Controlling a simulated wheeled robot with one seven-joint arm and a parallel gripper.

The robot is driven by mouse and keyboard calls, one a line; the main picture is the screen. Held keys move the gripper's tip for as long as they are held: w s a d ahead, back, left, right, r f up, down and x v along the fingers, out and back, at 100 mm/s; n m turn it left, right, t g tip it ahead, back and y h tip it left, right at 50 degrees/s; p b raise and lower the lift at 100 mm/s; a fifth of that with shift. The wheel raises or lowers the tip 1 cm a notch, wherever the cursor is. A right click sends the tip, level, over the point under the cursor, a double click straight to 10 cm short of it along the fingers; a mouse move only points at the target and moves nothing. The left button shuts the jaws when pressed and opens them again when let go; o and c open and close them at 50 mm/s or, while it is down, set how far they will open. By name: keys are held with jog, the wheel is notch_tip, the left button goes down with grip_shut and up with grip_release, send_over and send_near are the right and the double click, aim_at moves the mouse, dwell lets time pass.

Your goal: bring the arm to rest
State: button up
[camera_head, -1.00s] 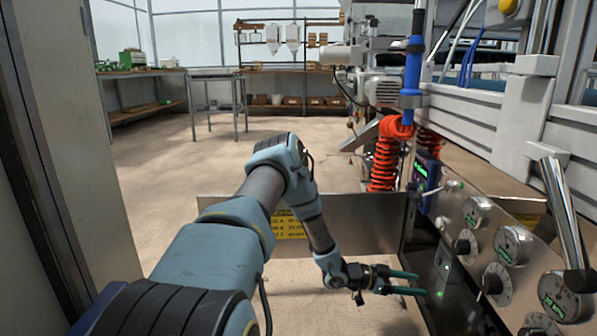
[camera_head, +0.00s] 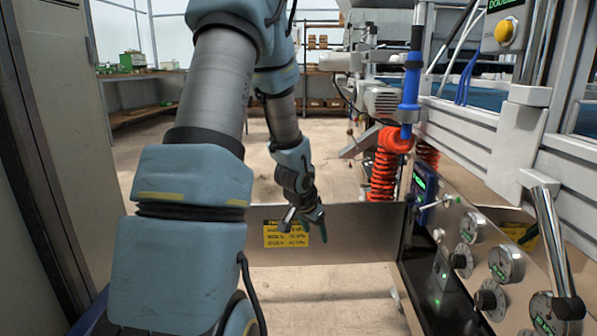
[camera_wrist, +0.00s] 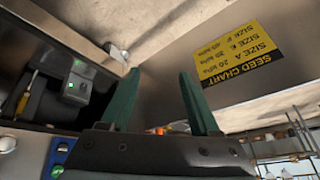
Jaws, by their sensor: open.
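My arm rises in front of the head camera and bends down at its far end. My gripper (camera_head: 302,217) hangs in front of the metal panel with the yellow seed chart label (camera_head: 283,233), apart from the control panel on the right. In the wrist view, the two green fingers of my gripper (camera_wrist: 158,100) stand apart with nothing between them. The seed chart (camera_wrist: 240,55) shows upside down beyond the right finger.
The control panel (camera_head: 467,285) with gauges, knobs and a metal lever (camera_head: 551,245) stands at right. A coiled orange hose (camera_head: 384,165) hangs beside it. A grey wall panel (camera_head: 75,160) borders the left. Open floor lies behind the metal panel.

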jog(key=s+a+r+n+g+y+p, duration=0.1)
jog(key=s+a+r+n, duration=0.2)
jog(key=s, duration=0.6)
jog(key=s+a+r+n+g+y+p, duration=0.1)
jog(key=s+a+r+n, duration=0.3)
jog(key=s+a+r, duration=0.4)
jog(key=shift+s+n+g, duration=0.3)
jog(key=shift+s+g, duration=0.4)
jog(key=shift+s, duration=0.35)
jog(key=r+p, duration=1.8)
jog(key=p, duration=0.1)
jog(key=r+p, duration=1.8)
jog(key=r, duration=0.1)
jog(key=shift+w+r+p, duration=0.2)
jog(key=shift+r+p, duration=0.1)
jog(key=shift+p, duration=0.05)
jog(key=shift+c, duration=0.2)
